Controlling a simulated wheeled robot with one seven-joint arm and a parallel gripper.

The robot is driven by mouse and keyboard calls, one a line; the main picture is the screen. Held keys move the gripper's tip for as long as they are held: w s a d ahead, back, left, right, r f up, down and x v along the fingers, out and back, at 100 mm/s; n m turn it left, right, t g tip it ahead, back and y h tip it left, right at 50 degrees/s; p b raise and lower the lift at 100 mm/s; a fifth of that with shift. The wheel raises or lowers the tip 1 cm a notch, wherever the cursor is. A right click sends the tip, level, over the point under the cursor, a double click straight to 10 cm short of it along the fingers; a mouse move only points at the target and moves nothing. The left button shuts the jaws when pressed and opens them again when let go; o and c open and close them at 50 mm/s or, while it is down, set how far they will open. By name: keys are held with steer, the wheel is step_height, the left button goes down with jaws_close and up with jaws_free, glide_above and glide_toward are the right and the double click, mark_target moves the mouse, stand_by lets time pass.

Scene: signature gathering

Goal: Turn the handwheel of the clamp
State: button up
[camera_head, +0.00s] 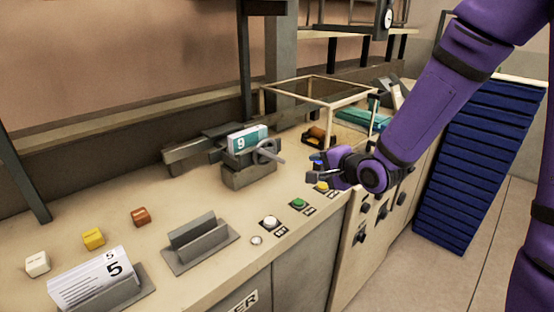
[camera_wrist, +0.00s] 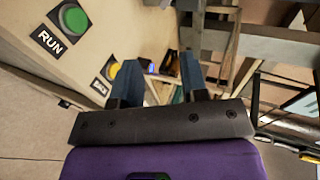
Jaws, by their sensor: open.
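The grey clamp (camera_head: 249,176) stands on the worktop near the middle of the head view and holds a block of sheets with a teal, "9"-marked top (camera_head: 246,139). Its grey handwheel (camera_head: 266,151) is on the right side, with a handle sticking out to the right. My gripper (camera_head: 318,174) is to the right of the handwheel, apart from it, above the worktop's front edge. In the wrist view the two fingers (camera_wrist: 157,75) are spread with nothing between them. I cannot make out the handwheel in the wrist view.
White, green and yellow buttons (camera_head: 299,203) line the front edge; a green RUN button (camera_wrist: 74,18) shows in the wrist view. A glass-sided frame (camera_head: 322,103) stands behind my gripper. A holder with sheets marked "5" (camera_head: 95,285) is at front left. Blue trays (camera_head: 480,150) are stacked at right.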

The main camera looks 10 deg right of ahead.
mark_target(275, 158)
steer(key=w+a+m+t+y, duration=0.1)
steer(key=w+a+m, duration=0.1)
steer(key=w+a, duration=0.1)
steer(key=w+a+f+m+t+y, duration=0.1)
steer(key=w+a+m+y, duration=0.1)
steer(key=w+a, duration=0.1)
steer(key=w+a+f+m+y, duration=0.1)
steer(key=w+a+m, duration=0.2)
steer(key=a, duration=0.1)
steer(key=shift+f+t, duration=0.2)
steer(key=shift+t, duration=0.2)
steer(key=shift+c, duration=0.4)
jaws_close()
